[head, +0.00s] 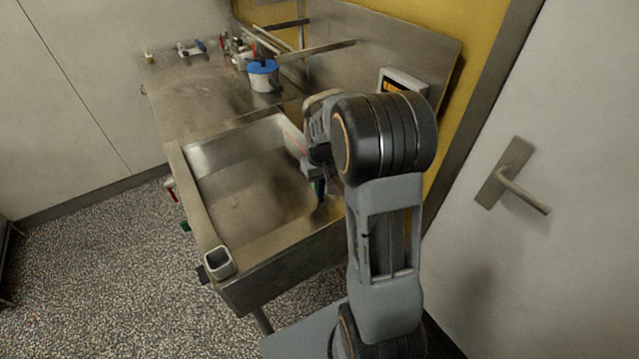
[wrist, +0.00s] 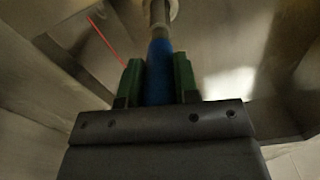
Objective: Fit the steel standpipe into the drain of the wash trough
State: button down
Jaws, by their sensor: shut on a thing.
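The steel standpipe (wrist: 159,18) has a blue sleeve (wrist: 159,70). My gripper (wrist: 158,80) is shut on this sleeve between its green fingers. In the wrist view the pipe's bare steel end points away from the gripper toward a pale round ring (wrist: 172,8) at the top edge. I cannot tell whether the pipe touches or enters the ring, or whether the ring is the drain. In the head view the wash trough (head: 240,205) is a steel basin. My gripper (head: 318,184) is over its right side, with the dark blue sleeve partly showing. The arm hides much of the pipe.
A square grey cup (head: 218,262) stands on the trough's near corner. A blue-lidded pot (head: 263,76) and several small items stand on the drainboard behind. A steel backsplash (head: 375,50) with a control box (head: 402,82) rises at the right. The left basin floor is clear.

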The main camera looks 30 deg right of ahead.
jog(key=shift+f, duration=0.25)
jog(key=c, duration=0.9)
grip_release()
jog(key=shift+o, duration=0.2)
jog(key=shift+r, duration=0.1)
notch_tip(320, 180, up, 11)
jog(key=shift+r+p, duration=0.1)
jog(key=shift+p, duration=0.2)
jog(key=shift+s+a+r, duration=0.1)
jog(key=shift+r, duration=0.2)
jog(key=s+a+t, duration=0.1)
jog(key=s+a, duration=0.4)
jog(key=s, duration=0.3)
jog(key=s+a+t, duration=0.2)
jog(key=s+a, duration=0.3)
jog(key=s, duration=0.3)
